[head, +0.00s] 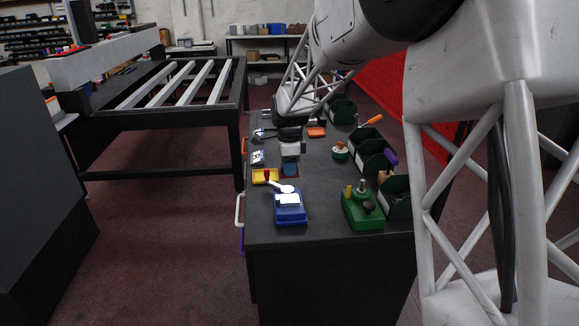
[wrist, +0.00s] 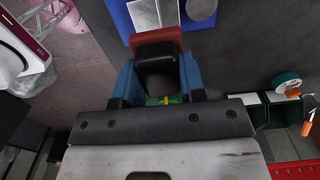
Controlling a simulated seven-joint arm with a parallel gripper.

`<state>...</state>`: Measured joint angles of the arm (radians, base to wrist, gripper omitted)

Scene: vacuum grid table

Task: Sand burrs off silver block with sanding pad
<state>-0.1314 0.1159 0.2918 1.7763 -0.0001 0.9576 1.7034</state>
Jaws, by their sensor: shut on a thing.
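The silver block (head: 289,199) sits on top of a blue fixture (head: 291,215) near the front edge of the table. In the wrist view the block (wrist: 150,13) and the blue fixture (wrist: 121,18) show at the top, partly cut off. My gripper (head: 290,168) is just behind the fixture, pointing down, apart from the block. It is shut on the sanding pad, which has a dark handle and a reddish-brown base (wrist: 157,38), between blue fingers. In the head view the pad is mostly hidden by the fingers.
A yellow tray (head: 265,176) is to the left. A green fixture with knobs (head: 362,211) stands at right, with dark green bins (head: 372,150) along the right edge. Dark table top is bare between them.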

